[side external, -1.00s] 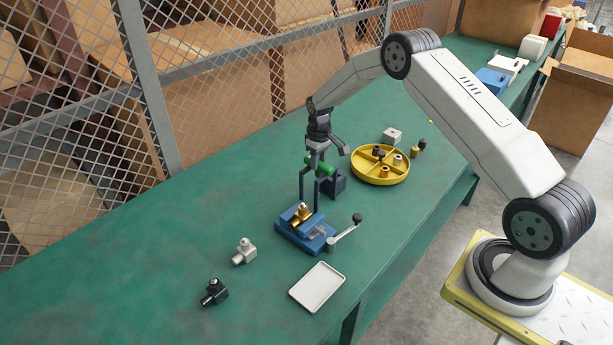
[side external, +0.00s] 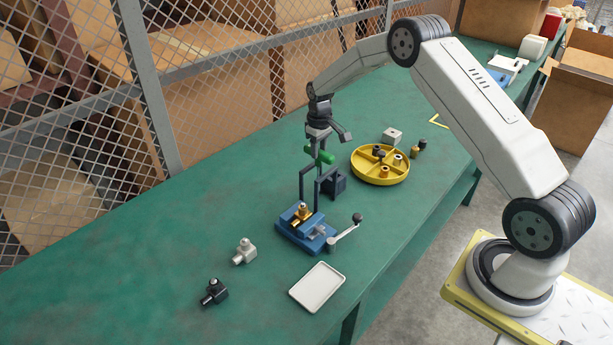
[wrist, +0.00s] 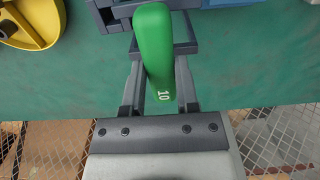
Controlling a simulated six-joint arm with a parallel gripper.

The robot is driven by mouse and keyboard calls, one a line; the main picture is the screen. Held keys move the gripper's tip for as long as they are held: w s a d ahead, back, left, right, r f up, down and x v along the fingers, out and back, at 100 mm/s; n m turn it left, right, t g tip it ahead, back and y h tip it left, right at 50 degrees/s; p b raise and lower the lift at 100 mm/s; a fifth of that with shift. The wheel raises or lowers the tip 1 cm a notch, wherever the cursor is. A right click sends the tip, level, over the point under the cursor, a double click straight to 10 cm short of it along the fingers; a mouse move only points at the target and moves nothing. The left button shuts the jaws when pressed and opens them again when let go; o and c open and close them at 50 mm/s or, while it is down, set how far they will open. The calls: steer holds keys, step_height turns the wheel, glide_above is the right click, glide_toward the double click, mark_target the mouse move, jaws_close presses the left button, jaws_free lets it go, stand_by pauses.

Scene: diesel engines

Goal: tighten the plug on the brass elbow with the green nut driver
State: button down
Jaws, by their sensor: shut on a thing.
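The green nut driver (side external: 320,157), marked 10, has its handle between the two grey fingers of my gripper (side external: 318,150). In the wrist view the handle (wrist: 155,50) runs up the middle of the picture between the fingers (wrist: 160,85). Its lower end is hard to tell from the dark uprights below it. The brass elbow (side external: 300,216) sits in the blue vise (side external: 314,244), with its plug (side external: 303,206) on top. My gripper is above the elbow in the picture and apart from it.
A dark stand (side external: 334,184) is just behind the vise. A yellow divided tray (side external: 380,178) with several small fittings is to its right. A silver elbow (side external: 243,252), a black elbow (side external: 214,292) and a white tray (side external: 317,287) lie in front. The bench's left side is clear.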

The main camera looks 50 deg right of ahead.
step_height(320, 180, up, 12)
stand_by(1.3)
stand_by(0.4)
steer(key=s+a+r+n, duration=0.1)
steer(key=s+a+n, duration=0.1)
steer(key=a, duration=0.4)
steer(key=s+a+r+n, duration=0.2)
steer(key=a+n, duration=0.2)
steer(key=a, duration=0.1)
steer(key=shift+s+a, duration=0.3)
steer(key=shift+a, duration=0.1)
steer(key=shift+f, duration=0.1)
step_height(320, 180, down, 7)
steer(key=shift+f, duration=0.15)
stand_by(0.8)
steer(key=shift+f, duration=1.05)
stand_by(1.8)
